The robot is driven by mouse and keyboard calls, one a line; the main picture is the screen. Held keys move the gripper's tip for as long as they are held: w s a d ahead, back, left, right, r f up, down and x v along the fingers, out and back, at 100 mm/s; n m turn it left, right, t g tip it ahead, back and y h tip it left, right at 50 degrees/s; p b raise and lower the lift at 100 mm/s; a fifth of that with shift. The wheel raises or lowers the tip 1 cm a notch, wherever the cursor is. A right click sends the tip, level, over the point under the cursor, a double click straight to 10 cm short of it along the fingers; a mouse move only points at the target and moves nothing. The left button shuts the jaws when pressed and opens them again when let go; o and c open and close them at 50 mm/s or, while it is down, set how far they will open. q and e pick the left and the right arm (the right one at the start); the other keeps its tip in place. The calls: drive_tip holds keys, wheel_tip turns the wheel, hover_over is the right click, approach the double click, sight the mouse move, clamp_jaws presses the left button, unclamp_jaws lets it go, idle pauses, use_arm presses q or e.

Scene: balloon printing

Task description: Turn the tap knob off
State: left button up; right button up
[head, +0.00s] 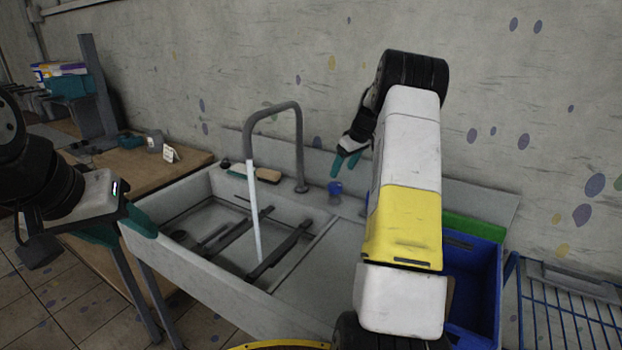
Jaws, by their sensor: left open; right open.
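A grey curved tap (298,135) stands at the back of the sink (310,280). A white stream of water (253,215) runs from its spout down into the basin. A small blue tap knob (335,188) sits on the sink's back ledge, right of the tap's base. My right gripper (343,173) is open just above the knob, its teal fingers pointing down; the picture does not settle whether they touch it. My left gripper (122,236) is open and empty at the left, near the sink's left front corner.
A brush (268,175) lies on the back ledge left of the tap. Dark bars cross the basin. A blue crate (485,290) stands right of the sink, with a blue wire rack (565,320) beyond. A wooden table (135,165) with a small card (171,153) is at left.

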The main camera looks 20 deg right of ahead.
sight(335, 184)
drive_tip(key=x, duration=0.7)
drive_tip(key=shift+w+f, duration=0.2)
drive_tip(key=shift+f, duration=0.15)
drive_tip(key=shift+c, duration=0.2)
drive_tip(key=c, duration=1.3)
